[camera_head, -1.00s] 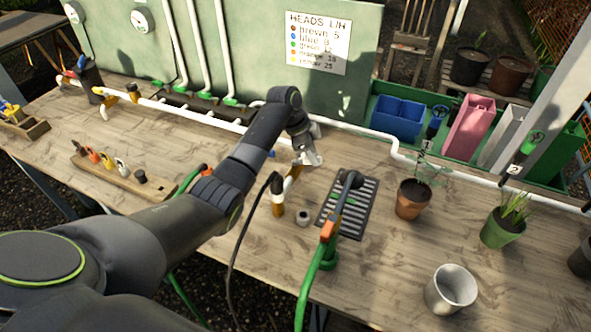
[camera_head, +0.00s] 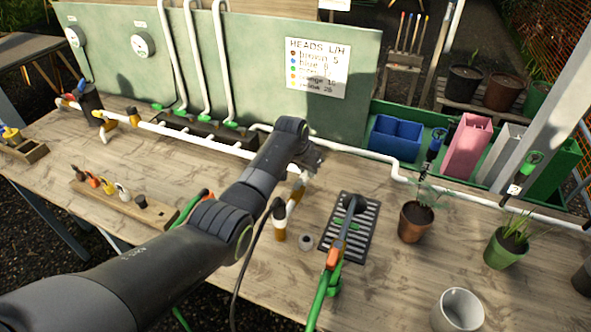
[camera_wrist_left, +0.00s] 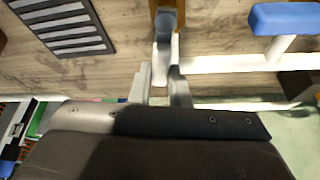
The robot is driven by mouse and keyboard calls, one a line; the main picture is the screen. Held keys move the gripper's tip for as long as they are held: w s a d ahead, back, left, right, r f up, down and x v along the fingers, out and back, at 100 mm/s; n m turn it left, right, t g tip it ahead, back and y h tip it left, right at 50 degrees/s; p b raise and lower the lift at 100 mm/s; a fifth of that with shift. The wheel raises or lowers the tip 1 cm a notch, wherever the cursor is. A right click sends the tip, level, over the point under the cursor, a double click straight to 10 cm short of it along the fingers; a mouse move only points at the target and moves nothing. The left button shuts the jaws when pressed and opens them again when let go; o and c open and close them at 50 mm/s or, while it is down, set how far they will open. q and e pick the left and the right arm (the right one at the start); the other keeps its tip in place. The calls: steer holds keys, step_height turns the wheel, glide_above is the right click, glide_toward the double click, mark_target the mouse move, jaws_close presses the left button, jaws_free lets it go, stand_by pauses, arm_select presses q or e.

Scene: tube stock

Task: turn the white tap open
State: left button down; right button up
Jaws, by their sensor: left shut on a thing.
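The white tap (camera_wrist_left: 164,68) shows in the left wrist view as a short pale lever below a grey-blue piece and a brass fitting. My left gripper (camera_wrist_left: 160,88) is shut on it, one finger on either side. In the head view my left gripper (camera_head: 306,172) is at the white pipe's branch, above a brass-and-white fitting (camera_head: 280,224). My wrist hides most of the tap there, so its angle is hard to tell. My right gripper is not in view.
A blue handle (camera_wrist_left: 285,18) stands beside the tap in the left wrist view. A black drain grate (camera_head: 362,240) with a hose nozzle lies to the right. Plant pots (camera_head: 416,221) and a pale cup (camera_head: 458,311) stand further right.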

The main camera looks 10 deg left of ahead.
arm_select(q)
steer(key=shift+w+a+n+y+p, duration=0.15)
steer(key=shift+a+n+y, duration=0.1)
steer(key=shift+n, duration=0.35)
steer(key=shift+w+a+n+y+p, duration=0.15)
steer(key=shift+a+n, duration=0.1)
steer(key=shift+n, duration=0.35)
steer(key=shift+s, duration=0.1)
steer(key=c, duration=1.4)
jaws_free()
steer(key=shift+o, duration=0.2)
steer(key=shift+r, duration=0.1)
steer(key=shift+s+r, duration=0.2)
steer(key=shift+r, duration=0.3)
steer(key=b+v, duration=0.1)
steer(key=v, duration=1.5)
steer(key=shift+s+b, duration=0.2)
steer(key=shift+b, duration=0.15)
